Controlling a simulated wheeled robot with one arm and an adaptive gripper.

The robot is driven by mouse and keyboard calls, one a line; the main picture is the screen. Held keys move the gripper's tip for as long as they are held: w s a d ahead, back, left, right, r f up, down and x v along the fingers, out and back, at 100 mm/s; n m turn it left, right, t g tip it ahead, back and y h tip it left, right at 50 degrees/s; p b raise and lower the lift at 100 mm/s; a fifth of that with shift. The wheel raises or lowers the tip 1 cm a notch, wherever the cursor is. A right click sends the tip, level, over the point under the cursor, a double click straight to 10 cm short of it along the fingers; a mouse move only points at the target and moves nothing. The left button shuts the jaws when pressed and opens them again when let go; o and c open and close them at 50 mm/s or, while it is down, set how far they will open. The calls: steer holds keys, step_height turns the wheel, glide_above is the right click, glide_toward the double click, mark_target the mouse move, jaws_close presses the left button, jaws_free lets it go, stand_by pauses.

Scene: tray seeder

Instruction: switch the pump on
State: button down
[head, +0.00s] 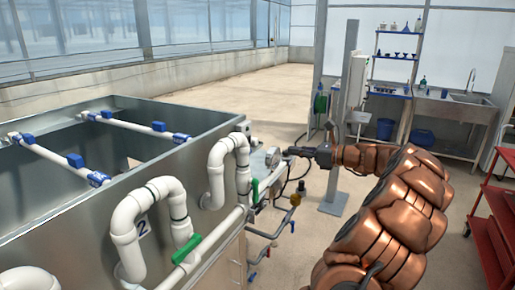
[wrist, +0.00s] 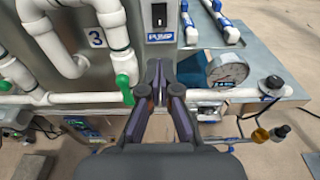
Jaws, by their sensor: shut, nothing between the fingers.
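The pump switch (wrist: 159,15) is a small dark rocker on a light plate on the grey metal tank wall, at the top of the wrist view. A blue label reading PUMP (wrist: 160,37) is just below it. I cannot tell the rocker's position. My gripper (wrist: 159,68) is shut and empty, its fingertips below the label in the picture; I cannot tell how far they are from the wall. In the head view my gripper (head: 291,151) points left towards the tank's near-right corner, next to the round gauge. The switch cannot be made out clearly there.
A pressure gauge (wrist: 228,70) is right of the fingers, and a green valve handle (wrist: 125,90) is left. White pipes (head: 165,200) run along the tank (head: 60,210). A grey post (head: 343,110) stands behind my arm; a red cart (head: 493,225) is at right.

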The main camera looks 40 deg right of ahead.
mark_target(250, 146)
stand_by(0.3)
steer(key=p+x, duration=0.3)
steer(key=x, duration=1)
steer(key=shift+w+p, duration=0.3)
steer(key=shift+w+a, duration=0.1)
steer(key=shift+w, duration=0.05)
steer(key=shift+w+a+f, duration=0.1)
steer(key=shift+w+t+b, duration=0.2)
steer(key=shift+t+b, duration=0.1)
steer(key=shift+b, duration=0.05)
steer(key=shift+s, duration=0.25)
steer(key=f+b+v, duration=0.1)
steer(key=f+v, duration=0.1)
steer(key=v, duration=1.1)
steer(key=shift+s+d+f+b, duration=0.25)
steer(key=shift+f+b, duration=0.05)
steer(key=shift+f, duration=0.05)
